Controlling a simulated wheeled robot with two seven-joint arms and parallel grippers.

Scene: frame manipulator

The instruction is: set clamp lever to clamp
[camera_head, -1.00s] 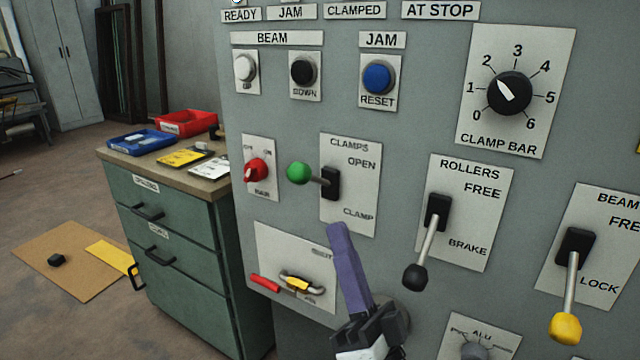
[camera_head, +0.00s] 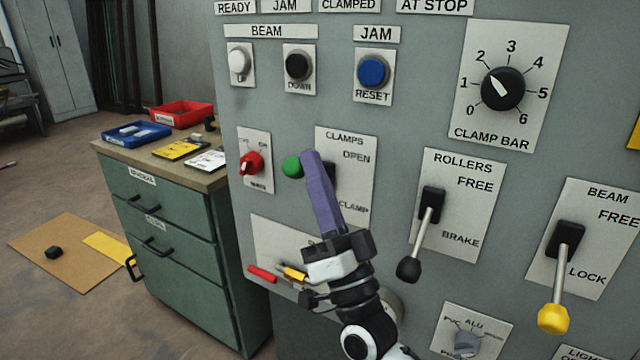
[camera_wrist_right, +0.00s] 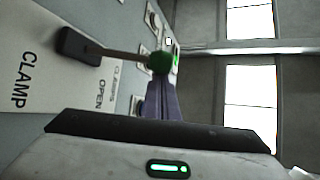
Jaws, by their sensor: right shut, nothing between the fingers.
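The clamp lever has a green knob (camera_head: 292,167) and a dark base, on the white CLAMPS plate (camera_head: 357,197) marked OPEN above and CLAMP below. It stands out from the panel; in the wrist view its rod runs from the base (camera_wrist_right: 76,46) towards the OPEN side, ending in the green knob (camera_wrist_right: 159,62). My right gripper (camera_head: 311,156) is shut and empty, its purple fingers pointing up just right of the knob. The fingertips (camera_wrist_right: 161,86) sit right by the knob; I cannot tell if they touch. The fingers hide the rod in the head view. My left gripper is out of view.
Nearby on the panel are a red rotary switch (camera_head: 251,163), the ROLLERS lever (camera_head: 409,269), the yellow-knobbed BEAM lever (camera_head: 553,318) and a blue RESET button (camera_head: 373,72). A yellow-and-red latch piece (camera_head: 294,273) is below. A green drawer cabinet (camera_head: 165,235) stands at left.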

